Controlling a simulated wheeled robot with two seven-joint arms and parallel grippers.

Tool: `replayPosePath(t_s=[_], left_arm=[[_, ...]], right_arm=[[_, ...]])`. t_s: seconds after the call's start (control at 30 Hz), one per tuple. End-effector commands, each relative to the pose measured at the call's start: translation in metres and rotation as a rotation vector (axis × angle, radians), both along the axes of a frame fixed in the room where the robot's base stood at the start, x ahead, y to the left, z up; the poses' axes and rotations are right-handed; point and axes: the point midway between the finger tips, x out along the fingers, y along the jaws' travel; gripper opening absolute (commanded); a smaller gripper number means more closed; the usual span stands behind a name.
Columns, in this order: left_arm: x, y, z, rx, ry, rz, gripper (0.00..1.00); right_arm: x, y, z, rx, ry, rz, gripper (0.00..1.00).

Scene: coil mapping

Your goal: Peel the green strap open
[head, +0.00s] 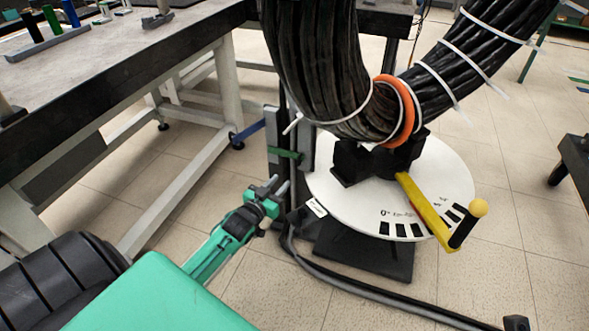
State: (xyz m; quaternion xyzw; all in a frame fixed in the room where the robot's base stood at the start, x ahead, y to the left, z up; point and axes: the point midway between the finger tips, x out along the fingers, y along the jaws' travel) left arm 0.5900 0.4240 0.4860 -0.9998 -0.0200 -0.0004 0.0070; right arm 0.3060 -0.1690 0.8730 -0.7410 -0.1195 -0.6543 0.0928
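The green strap (285,153) is a short band lying across the dark gap between the grey upright plates of a post, left of the round white dial. My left gripper (279,184) is just below and slightly left of the green strap, apart from it in the picture. Its two fingers point up toward the post with a small gap between them, and nothing shows in them. How the strap's ends are fastened is too small to tell. My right gripper is not seen.
A blue strap (248,130) sticks out left from the post. A thick black cable coil (318,60) with an orange ring (408,112) hangs above the white dial (340,205), which has a yellow crank (425,212). A workbench (110,60) stands left. Cables run along the floor.

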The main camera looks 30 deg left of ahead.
Motion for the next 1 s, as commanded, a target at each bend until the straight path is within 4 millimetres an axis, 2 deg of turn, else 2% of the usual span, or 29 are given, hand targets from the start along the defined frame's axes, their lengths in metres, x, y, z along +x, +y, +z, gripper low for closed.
replayPosePath(t_s=[0.03, 0.3, 0.5, 0.7, 1.0], left_arm=[[0.010, 0.000, -0.002, 0.001, -0.003, 0.000, 0.31], [0.056, 0.002, -0.002, 0.001, -0.002, -0.001, 0.31], [0.082, 0.003, -0.002, 0.000, 0.001, -0.001, 0.31], [0.093, 0.004, -0.002, 0.000, 0.002, 0.000, 0.31], [0.095, 0.004, -0.001, 0.000, 0.001, -0.001, 0.31]], right_arm=[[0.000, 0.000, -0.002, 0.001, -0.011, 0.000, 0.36], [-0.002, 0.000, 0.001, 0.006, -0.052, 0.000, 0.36], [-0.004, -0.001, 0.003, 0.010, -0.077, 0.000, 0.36], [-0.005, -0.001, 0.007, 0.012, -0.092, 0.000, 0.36], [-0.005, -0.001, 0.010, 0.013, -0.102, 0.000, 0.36]])
